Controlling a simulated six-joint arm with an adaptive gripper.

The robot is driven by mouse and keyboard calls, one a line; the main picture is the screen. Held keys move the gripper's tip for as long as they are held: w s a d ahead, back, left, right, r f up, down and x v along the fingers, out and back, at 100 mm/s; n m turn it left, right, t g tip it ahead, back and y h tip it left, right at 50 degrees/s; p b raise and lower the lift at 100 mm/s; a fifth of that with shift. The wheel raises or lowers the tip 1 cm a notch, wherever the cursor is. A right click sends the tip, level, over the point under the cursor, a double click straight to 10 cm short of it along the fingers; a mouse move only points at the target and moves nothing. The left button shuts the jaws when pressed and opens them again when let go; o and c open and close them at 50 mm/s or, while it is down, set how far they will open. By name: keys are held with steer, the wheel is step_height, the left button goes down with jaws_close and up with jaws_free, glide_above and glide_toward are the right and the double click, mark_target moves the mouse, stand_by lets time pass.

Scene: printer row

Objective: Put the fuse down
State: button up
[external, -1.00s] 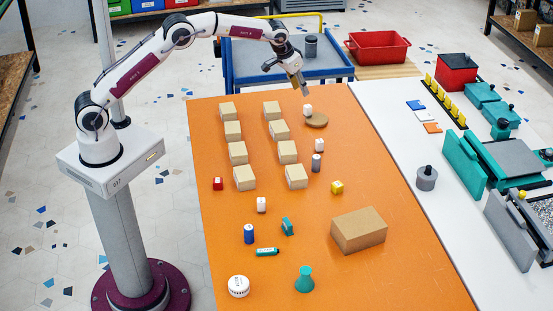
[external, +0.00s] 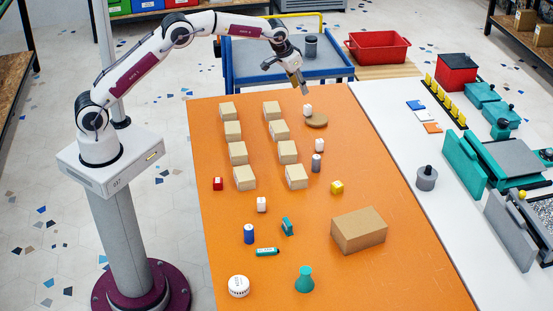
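My gripper (external: 302,89) points down above the far edge of the orange table (external: 395,245). It is just above and slightly left of a small white block (external: 308,109) at a round brown disc (external: 317,121). The fingers are small and seen from the side, so I cannot tell if they are open or shut, or if a fuse is between them. I cannot surely pick out the fuse. A small grey cylinder (external: 316,163) stands upright on the table, nearer the camera than the disc.
Two rows of tan boxes (external: 245,178) stand left of the disc. A blue cart (external: 285,72) is behind. The table's right side is mostly clear.

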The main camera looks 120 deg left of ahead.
steer(key=w+d+r+m+t, duration=0.1)
steer(key=w+d+r+m, duration=0.15)
steer(key=d+r, duration=0.5)
steer(key=w+d+r+m, duration=0.1)
steer(key=w+d+r, duration=0.25)
steer(key=d, duration=0.75)
steer(key=s+d+r+m, duration=0.1)
steer(key=d+r, duration=0.1)
steer(key=d, duration=0.3)
steer(key=s+d+r+m+t+h, duration=0.1)
steer(key=d+r, duration=0.2)
steer(key=d, duration=0.3)
steer(key=s+d+r+m, duration=0.1)
steer(key=d+r, duration=0.1)
steer(key=d, duration=0.3)
steer(key=s+d+r+m+t+h, duration=0.1)
steer(key=s+d+m, duration=0.1)
steer(key=s+d, duration=0.5)
steer(key=s+d+m+t, duration=0.1)
steer(key=s+d+m, duration=0.15)
steer(key=d, duration=0.85)
steer(key=s+d+f+m+h, duration=0.1)
steer(key=s+d+f, duration=0.1)
steer(key=s+d, duration=0.2)
steer(key=s+d+f+m+h, duration=0.1)
steer(key=s+d+f, duration=0.2)
steer(key=s, duration=0.7)
steer(key=d, duration=0.2)
steer(key=shift+d+f+m, duration=0.25)
steer(key=shift+d+m, duration=0.05)
